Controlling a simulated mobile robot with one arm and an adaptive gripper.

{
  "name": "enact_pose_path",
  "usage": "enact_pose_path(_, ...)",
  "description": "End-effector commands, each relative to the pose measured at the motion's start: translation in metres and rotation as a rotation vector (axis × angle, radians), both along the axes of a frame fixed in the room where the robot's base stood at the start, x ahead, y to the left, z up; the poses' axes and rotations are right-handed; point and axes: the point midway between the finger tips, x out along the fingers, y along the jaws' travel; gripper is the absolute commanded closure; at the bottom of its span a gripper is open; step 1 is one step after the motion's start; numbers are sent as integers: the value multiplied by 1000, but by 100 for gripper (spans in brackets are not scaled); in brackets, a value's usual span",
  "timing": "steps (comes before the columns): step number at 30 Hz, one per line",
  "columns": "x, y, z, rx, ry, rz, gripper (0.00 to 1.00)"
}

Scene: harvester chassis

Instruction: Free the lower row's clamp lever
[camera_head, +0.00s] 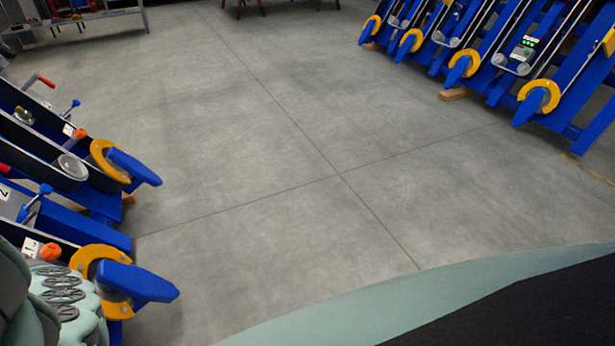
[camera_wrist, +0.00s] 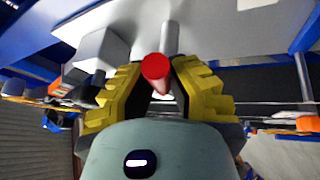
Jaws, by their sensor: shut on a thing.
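In the wrist view, a clamp lever with a red grip (camera_wrist: 156,70) points toward the camera from a grey metal body. The yellow ridged fingers of my gripper (camera_wrist: 164,86) stand on both sides of the red grip and are shut on it. In the head view, my gripper is out of sight. Red lever grips show there on the rows at the left, one on the farther row (camera_head: 45,81) and one at the picture's left edge (camera_head: 4,168). I cannot tell which row the held lever belongs to.
Blue row units with yellow rings (camera_head: 100,256) and blue pointed tips (camera_head: 138,282) stand at the left of the head view. A second bank of blue row units (camera_head: 480,75) stands at the upper right. The grey concrete floor (camera_head: 290,190) between them is clear.

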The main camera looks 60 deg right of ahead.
Motion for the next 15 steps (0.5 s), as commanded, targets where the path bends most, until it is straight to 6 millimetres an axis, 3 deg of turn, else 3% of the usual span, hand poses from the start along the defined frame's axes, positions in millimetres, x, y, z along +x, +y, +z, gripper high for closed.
enact_pose_path(2, 0, 0, -2, -4, 0, -1, 100)
enact_pose_path(3, 0, 0, -2, -3, 1, -1, 82)
enact_pose_path(9, 0, 0, -1, -2, 1, 0, 61)
enact_pose_path(12, 0, 0, -1, -1, 1, -1, 52)
enact_pose_path(15, 0, 0, 0, 0, 1, 0, 52)
